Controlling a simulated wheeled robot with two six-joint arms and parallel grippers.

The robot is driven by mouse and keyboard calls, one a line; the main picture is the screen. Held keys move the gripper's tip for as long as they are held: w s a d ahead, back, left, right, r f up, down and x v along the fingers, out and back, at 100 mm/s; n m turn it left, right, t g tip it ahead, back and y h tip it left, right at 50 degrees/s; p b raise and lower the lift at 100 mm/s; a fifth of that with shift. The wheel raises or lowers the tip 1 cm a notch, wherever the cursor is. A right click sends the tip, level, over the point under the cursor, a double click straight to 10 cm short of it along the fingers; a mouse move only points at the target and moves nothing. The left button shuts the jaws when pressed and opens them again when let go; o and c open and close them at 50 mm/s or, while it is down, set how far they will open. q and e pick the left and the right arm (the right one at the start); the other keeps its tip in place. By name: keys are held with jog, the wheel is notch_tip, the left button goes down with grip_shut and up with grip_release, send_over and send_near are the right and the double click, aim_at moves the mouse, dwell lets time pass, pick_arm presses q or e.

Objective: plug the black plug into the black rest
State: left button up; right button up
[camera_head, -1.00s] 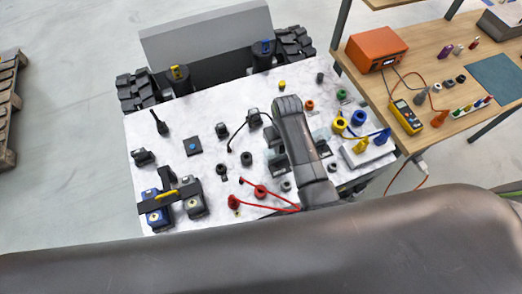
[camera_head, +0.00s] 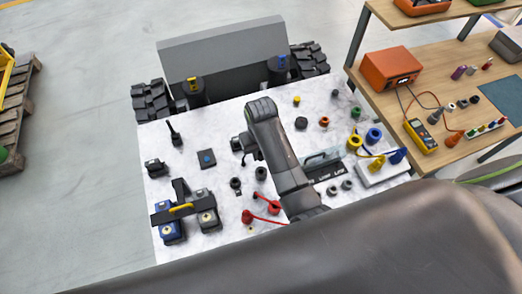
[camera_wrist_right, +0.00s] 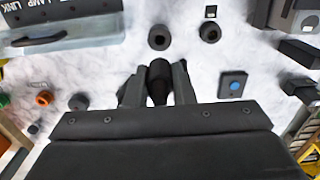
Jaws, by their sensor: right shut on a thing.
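My right gripper (camera_head: 243,146) reaches over the middle of the white table, its jaws partly hidden by my arm in the head view. In the right wrist view, my right gripper (camera_wrist_right: 158,92) is shut on a dark tapered piece, the black plug (camera_wrist_right: 159,74). Two round black holders stand apart from the plug: one with a dark centre (camera_wrist_right: 159,37) and one with a lighter centre (camera_wrist_right: 210,32). In the head view they are the right holder (camera_head: 261,173) and the left holder (camera_head: 236,184). I cannot tell for sure which is the black rest. My left gripper is out of view.
A dark pad with a blue dot (camera_wrist_right: 232,86) lies beside the gripper. A red cable (camera_head: 265,208) and blue-grey blocks (camera_head: 170,232) are near the front. A labelled panel (camera_head: 325,170) stands right of my arm. Bare table lies between the pad and the holders.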

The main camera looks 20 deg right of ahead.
aim_at(261, 160)
jog(key=shift+f+b, duration=1.1)
jog(key=shift+f, duration=1.5)
jog(key=shift+p, duration=0.55)
jog(key=shift+p, duration=0.5)
jog(key=shift+p, duration=0.35)
jog(key=shift+f+b, duration=1.25)
jog(key=shift+f, duration=1)
jog(key=o, duration=1)
jog(key=shift+o, duration=0.2)
